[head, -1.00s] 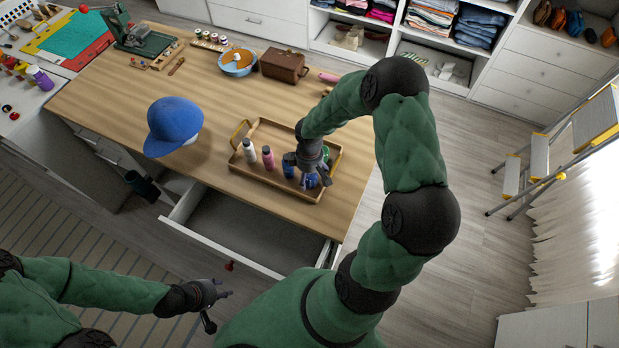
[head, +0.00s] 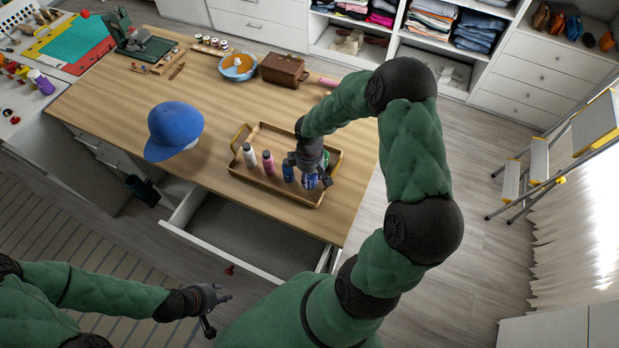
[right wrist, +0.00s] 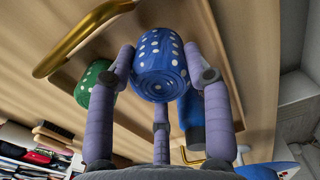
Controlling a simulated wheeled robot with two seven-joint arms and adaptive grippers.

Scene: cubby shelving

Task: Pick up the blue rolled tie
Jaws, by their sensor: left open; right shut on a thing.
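The blue rolled tie (right wrist: 160,62) has white dots and is held between the fingers of my right gripper (right wrist: 160,88) in the right wrist view. In the head view my right gripper (head: 312,172) is over the right part of the wooden tray (head: 250,184), and the tie (head: 310,182) shows as a small blue patch at its fingertips. I cannot tell how far the tie is above the tray floor. A green dotted roll (right wrist: 95,84) is beside the tie, partly hidden by a finger. My left gripper (head: 222,306) is open and empty, low in front of the open drawer.
In the tray stand a white bottle (head: 249,154), a pink bottle (head: 268,162) and a dark blue bottle (head: 288,170). A blue cap (head: 174,128) is left of the tray. An open drawer (head: 250,238) juts below the table (head: 120,100).

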